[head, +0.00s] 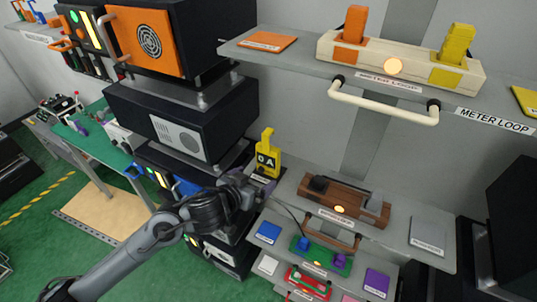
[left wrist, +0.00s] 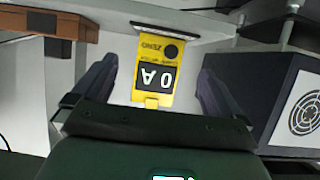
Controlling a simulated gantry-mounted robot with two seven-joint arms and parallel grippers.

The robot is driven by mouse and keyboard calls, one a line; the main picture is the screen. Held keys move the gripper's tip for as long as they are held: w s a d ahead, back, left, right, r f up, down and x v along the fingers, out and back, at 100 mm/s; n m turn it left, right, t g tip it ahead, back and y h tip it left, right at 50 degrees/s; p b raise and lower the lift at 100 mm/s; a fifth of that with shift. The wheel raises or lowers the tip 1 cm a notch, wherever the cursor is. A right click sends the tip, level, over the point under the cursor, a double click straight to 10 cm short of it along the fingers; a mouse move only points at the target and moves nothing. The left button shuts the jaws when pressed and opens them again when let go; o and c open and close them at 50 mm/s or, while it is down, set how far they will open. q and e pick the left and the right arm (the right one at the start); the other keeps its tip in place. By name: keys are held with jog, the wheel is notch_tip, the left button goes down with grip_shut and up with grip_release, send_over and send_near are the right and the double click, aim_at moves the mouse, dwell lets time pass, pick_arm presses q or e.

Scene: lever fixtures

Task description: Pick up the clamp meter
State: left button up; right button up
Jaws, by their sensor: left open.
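The clamp meter (head: 268,160) is yellow with a black "0 A" display and a narrow top. In the head view it stands upright at the left end of the middle shelf, just beyond my left gripper (head: 258,184). In the left wrist view the clamp meter (left wrist: 154,48) appears upside down. It lies between the two dark fingers of my left gripper (left wrist: 157,80), with gaps on both sides. The left gripper is open, and I see no finger touching the meter. My right gripper is not in view.
A wooden lever fixture (head: 342,202) stands right of the meter on the grey shelf. Above is a shelf with a cream "METER LOOP" fixture (head: 394,66) and handle (head: 385,112). Dark equipment boxes (head: 178,118) are stacked close on the left.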

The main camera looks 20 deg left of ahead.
aim_at(266, 164)
pick_arm(q)
jog(key=w, duration=0.5)
jog(key=shift+w+d+r, duration=0.15)
jog(key=shift+d, duration=0.1)
jog(key=shift+t, duration=0.3)
jog(key=shift+f+p+x, duration=0.15)
jog(key=shift+f+x, duration=0.1)
jog(key=shift+x, duration=1.2)
jog(key=shift+f+p+x, duration=0.15)
jog(key=shift+f+x, duration=0.05)
jog(key=shift+x, duration=1.25)
jog(key=shift+s, duration=0.2)
jog(key=c, duration=1.1)
